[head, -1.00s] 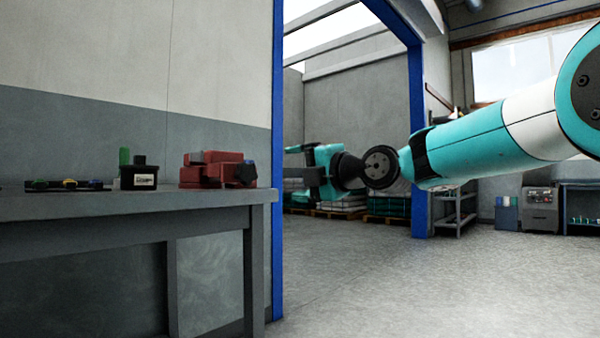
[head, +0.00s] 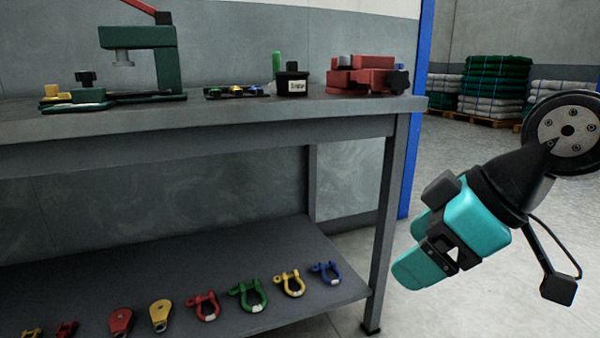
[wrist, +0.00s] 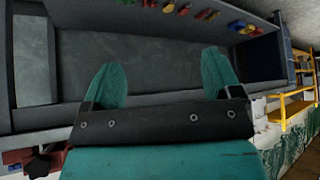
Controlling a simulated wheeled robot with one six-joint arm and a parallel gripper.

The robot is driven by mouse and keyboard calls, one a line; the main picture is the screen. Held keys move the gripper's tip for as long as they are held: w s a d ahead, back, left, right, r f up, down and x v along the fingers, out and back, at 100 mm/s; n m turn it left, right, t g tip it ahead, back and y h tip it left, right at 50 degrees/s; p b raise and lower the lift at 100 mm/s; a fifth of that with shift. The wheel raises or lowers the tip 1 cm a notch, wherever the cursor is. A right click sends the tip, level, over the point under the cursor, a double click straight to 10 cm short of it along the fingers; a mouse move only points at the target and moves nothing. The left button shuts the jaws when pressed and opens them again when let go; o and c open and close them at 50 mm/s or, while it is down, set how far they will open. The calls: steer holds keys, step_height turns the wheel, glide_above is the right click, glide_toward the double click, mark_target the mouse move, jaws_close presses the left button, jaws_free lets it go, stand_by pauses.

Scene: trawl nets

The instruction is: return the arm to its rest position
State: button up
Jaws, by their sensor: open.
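My arm shows at the right of the head view, with my gripper (head: 412,262) pointing down and to the left beside the right end of the workbench (head: 350,110). The teal fingers partly overlap each other in this view. In the wrist view, my gripper (wrist: 162,78) shows two teal fingers set wide apart with nothing between them. It is open and empty. The upper arm links are out of view.
The bench carries a green press (head: 145,75), a black labelled pot (head: 292,83) and a red vise (head: 362,76). Several shackles and blocks lie on its lower shelf (head: 290,262). Stacked net bales (head: 492,85) stand behind. The floor at right is clear.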

steer(key=s+m+g+h+p, duration=0.2)
steer(key=s+m+g+p, duration=0.25)
steer(key=s, duration=0.65)
step_height(320, 180, up, 35)
steer(key=p, duration=3.4)
steer(key=shift+w+d+f+p, duration=0.15)
steer(key=shift+w+d+p, duration=0.15)
steer(key=shift+p, duration=0.1)
